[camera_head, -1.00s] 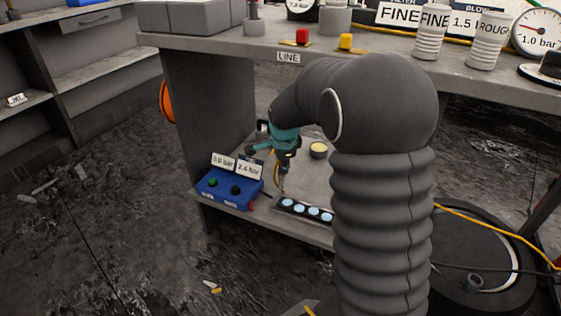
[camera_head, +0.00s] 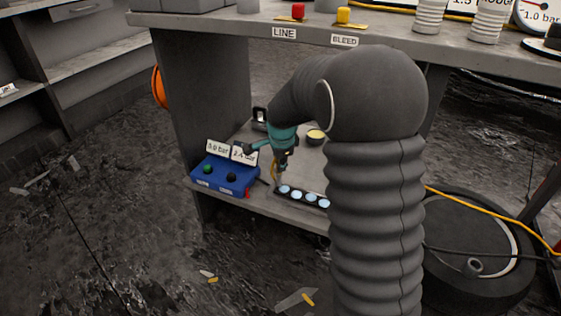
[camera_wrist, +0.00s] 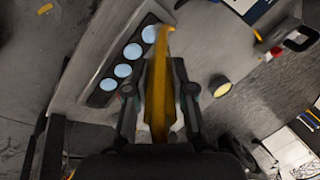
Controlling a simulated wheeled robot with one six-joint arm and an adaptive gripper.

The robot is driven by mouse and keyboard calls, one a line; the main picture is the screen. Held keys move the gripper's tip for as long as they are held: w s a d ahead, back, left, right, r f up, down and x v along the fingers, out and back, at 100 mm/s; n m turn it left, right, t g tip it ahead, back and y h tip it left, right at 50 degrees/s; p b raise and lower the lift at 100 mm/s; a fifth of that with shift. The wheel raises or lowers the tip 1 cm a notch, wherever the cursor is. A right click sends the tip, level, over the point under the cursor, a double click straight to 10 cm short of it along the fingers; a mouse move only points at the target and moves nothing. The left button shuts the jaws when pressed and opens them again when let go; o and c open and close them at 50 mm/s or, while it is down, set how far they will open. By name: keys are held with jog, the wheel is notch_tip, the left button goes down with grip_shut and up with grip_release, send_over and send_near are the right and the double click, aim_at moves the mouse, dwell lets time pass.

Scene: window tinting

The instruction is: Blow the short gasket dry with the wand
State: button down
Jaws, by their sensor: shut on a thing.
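My gripper (camera_wrist: 158,90) is shut on the yellow wand (camera_wrist: 158,100), whose hooked tip points up in the wrist view. In the head view my gripper (camera_head: 281,166) hangs over the lower shelf. A dark strip with several pale blue round spots (camera_wrist: 127,61) lies on the shelf, probably the gasket. The wand's tip appears just right of the strip's far end in the wrist view; I cannot tell its height above it. In the head view my arm hides the right end of the strip (camera_head: 303,197).
A blue box (camera_head: 225,178) with green and black knobs and pressure labels stands left of the strip. A round pot with a cream top (camera_head: 316,136) stands behind. The bench top (camera_head: 220,27) overhangs the shelf. A tyre-like ring and yellow hose (camera_head: 475,205) lie right.

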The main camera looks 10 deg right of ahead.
jog(key=shift+f+b, duration=0.6)
jog(key=shift+f, duration=0.2)
dwell(0.4)
jog(key=s+d+b, duration=0.2)
jog(key=s+d, duration=0.9)
jog(key=d, duration=0.4)
dwell(2.0)
jog(key=shift+d+r, duration=0.1)
